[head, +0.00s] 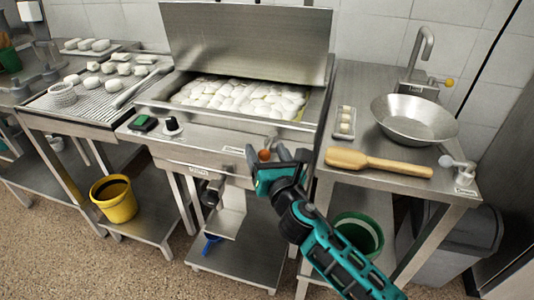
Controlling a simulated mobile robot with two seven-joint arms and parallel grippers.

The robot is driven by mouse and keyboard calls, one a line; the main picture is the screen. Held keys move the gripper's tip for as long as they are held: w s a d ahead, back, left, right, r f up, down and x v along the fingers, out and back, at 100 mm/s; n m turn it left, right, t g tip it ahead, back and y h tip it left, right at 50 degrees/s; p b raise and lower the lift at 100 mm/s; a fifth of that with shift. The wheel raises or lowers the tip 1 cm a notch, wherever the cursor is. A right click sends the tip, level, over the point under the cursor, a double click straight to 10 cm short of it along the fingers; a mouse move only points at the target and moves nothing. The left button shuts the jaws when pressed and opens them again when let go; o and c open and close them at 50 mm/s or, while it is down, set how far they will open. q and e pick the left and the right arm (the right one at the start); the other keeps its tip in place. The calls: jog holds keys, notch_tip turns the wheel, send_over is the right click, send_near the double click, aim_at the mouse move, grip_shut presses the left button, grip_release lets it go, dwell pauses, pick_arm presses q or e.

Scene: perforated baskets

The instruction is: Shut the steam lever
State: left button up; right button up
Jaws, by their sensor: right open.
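A lever with an orange ball knob (264,155) stands at the front right of the steel cooker (208,138). I take it for the steam lever; most of its stem is hidden behind my right gripper. My right gripper (267,151) is open at the cooker's front edge, its dark fingers on either side of the knob as seen from here. I cannot tell whether they touch it. My left gripper is out of view.
The cooker's lid (245,40) stands raised over pale dumplings (240,97). A yellow bucket (114,200) stands on the lower left shelf.

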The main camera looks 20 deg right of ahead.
grip_shut()
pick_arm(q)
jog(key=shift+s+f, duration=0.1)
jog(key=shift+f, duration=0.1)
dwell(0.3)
